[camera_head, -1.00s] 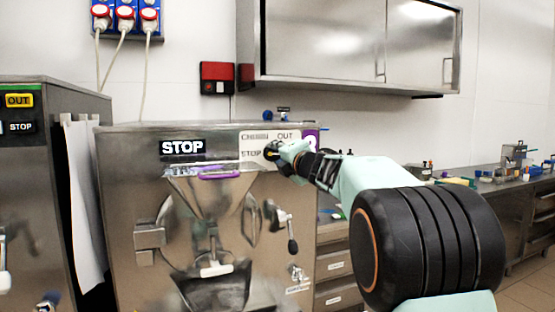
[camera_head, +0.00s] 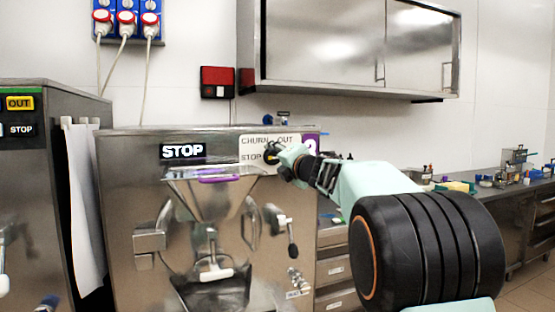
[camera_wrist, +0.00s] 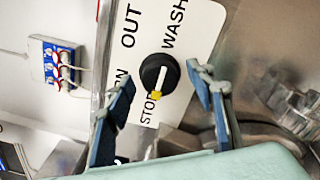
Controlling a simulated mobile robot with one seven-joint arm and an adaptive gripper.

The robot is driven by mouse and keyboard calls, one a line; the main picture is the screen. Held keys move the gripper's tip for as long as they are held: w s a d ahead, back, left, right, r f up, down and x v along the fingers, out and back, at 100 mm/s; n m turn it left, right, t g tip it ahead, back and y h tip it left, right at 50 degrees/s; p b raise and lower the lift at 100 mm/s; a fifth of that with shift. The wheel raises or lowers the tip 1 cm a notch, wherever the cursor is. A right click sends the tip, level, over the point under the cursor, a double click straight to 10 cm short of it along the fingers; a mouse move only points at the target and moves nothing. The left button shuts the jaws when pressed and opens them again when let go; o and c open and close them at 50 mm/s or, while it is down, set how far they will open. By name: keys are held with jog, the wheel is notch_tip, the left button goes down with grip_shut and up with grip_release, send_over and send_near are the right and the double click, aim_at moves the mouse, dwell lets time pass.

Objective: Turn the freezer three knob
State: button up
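The freezer three (camera_head: 120,210) is a steel machine with a purple number label (camera_head: 311,142) at its upper right. Its black knob (camera_head: 271,154) sits on a white panel marked CHURN, OUT and STOP. In the wrist view the knob (camera_wrist: 160,74) shows a white bar with a yellow end, which points at STOP; OUT and WASH are also readable. My gripper (camera_wrist: 160,78) is open, with one finger on each side of the knob and visible gaps between. Whether the fingertips reach as deep as the knob I cannot tell. In the head view my gripper (camera_head: 284,156) partly hides the panel.
A hopper (camera_head: 210,195) and a lever handle (camera_head: 291,235) are on the freezer's front, below the panel. Another freezer (camera_head: 45,190) stands at the left. A steel wall cabinet (camera_head: 350,45) hangs above. A cluttered counter (camera_head: 490,187) runs along the right.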

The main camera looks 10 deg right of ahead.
jog(key=v, duration=1.2)
jog(key=shift+r, duration=0.1)
